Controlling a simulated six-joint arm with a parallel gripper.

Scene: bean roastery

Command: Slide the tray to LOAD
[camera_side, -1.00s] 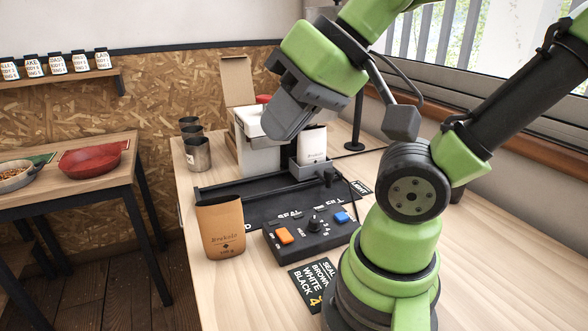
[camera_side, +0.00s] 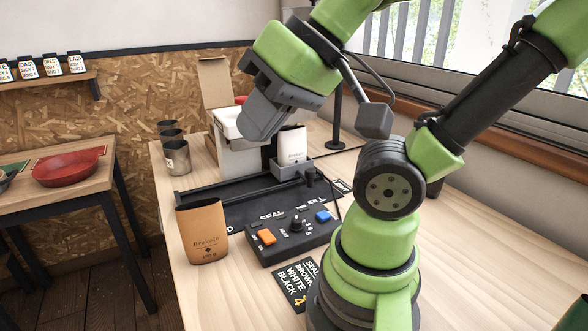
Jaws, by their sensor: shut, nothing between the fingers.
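A small grey tray (camera_side: 293,172) stands at the right end of a dark rail unit (camera_side: 215,190). A white bag (camera_side: 292,146) stands upright in it, and a dark knob (camera_side: 311,176) sits at its right side. My gripper (camera_side: 258,130) is shut and empty, pointing down in front of the white machine, left of the white bag in the picture. I cannot tell from this angle whether it touches the tray. No LOAD marking can be made out; other lettering by the rail is partly hidden.
A brown bag (camera_side: 202,232) stands at the rail's left front. A control box (camera_side: 293,233) with orange and blue buttons sits before the rail. Metal cups (camera_side: 176,158) stand at the back left, beside a white machine (camera_side: 225,122). A printed card (camera_side: 297,285) lies in front.

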